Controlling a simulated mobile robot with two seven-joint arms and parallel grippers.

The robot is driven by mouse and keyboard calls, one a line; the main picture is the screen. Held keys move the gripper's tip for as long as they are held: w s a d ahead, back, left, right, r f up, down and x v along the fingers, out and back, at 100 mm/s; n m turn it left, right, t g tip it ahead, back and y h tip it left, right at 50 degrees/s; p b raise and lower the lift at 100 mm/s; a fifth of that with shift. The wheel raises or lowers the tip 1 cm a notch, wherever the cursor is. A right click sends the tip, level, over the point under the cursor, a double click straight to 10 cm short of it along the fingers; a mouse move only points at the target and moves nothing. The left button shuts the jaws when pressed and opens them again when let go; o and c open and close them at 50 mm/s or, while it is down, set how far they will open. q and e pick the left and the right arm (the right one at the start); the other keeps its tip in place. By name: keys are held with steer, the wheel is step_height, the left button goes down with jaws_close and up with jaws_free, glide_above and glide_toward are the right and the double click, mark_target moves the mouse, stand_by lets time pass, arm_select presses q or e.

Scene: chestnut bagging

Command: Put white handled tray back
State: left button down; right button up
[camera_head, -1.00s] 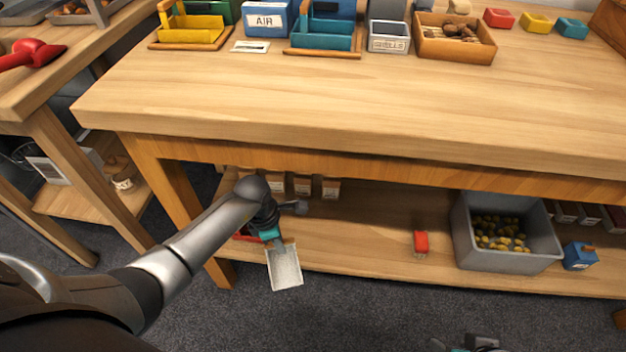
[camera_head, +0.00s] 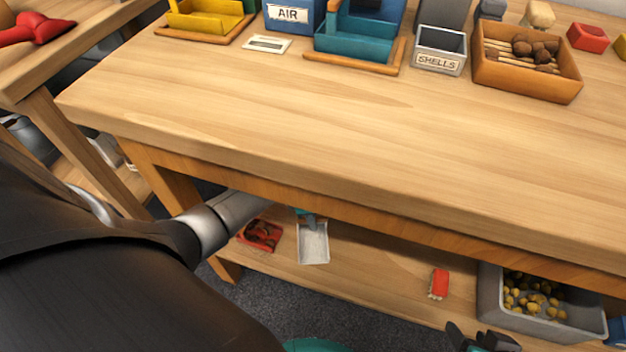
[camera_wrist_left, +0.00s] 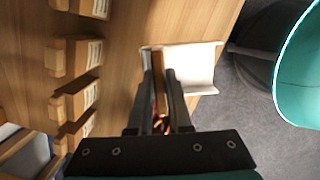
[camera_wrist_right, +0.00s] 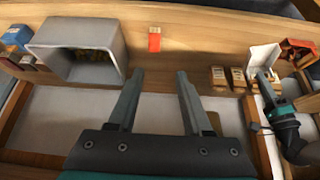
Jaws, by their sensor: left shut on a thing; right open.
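The white handled tray (camera_head: 313,243) is over the lower shelf, near its front edge, under the bench top. In the left wrist view the white tray (camera_wrist_left: 195,65) has its wooden handle (camera_wrist_left: 160,88) between the fingers of my left gripper (camera_wrist_left: 163,85), which is shut on it. Whether the tray touches the shelf I cannot tell. The tray also shows in the right wrist view (camera_wrist_right: 264,58). My right gripper (camera_wrist_right: 158,80) is open and empty, facing the lower shelf; in the head view it shows only at the bottom edge (camera_head: 482,338).
On the lower shelf (camera_head: 365,285) are a red tray with dark contents (camera_head: 260,234), a red item (camera_head: 438,283) and a grey bin of yellowish pieces (camera_head: 540,320). Several labelled wooden blocks (camera_wrist_left: 75,95) stand beside my left gripper. The bench top (camera_head: 260,110) overhangs the shelf.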

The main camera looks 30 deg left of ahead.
arm_select(q)
step_height(320, 180, down, 3)
steer(key=shift+r+b, duration=0.1)
steer(key=shift+b, duration=1.05)
steer(key=shift+f+b, duration=0.65)
steer(key=shift+f, duration=0.05)
steer(key=shift+f+b, duration=0.45)
steer(key=shift+b, duration=0.05)
steer(key=shift+f, duration=0.25)
arm_select(e)
steer(key=w+a+r+t+y, duration=0.3)
steer(key=a+t+y, duration=0.1)
steer(key=a+t, duration=0.5)
steer(key=shift+w+y, duration=0.3)
arm_select(q)
steer(key=shift+w+f+b, duration=0.1)
steer(key=shift+f+b, duration=0.3)
steer(key=shift+f, duration=0.15)
arm_select(e)
steer(key=shift+f, duration=0.1)
arm_select(q)
steer(key=c, duration=0.8)
jaws_free()
steer(key=shift+o, duration=0.2)
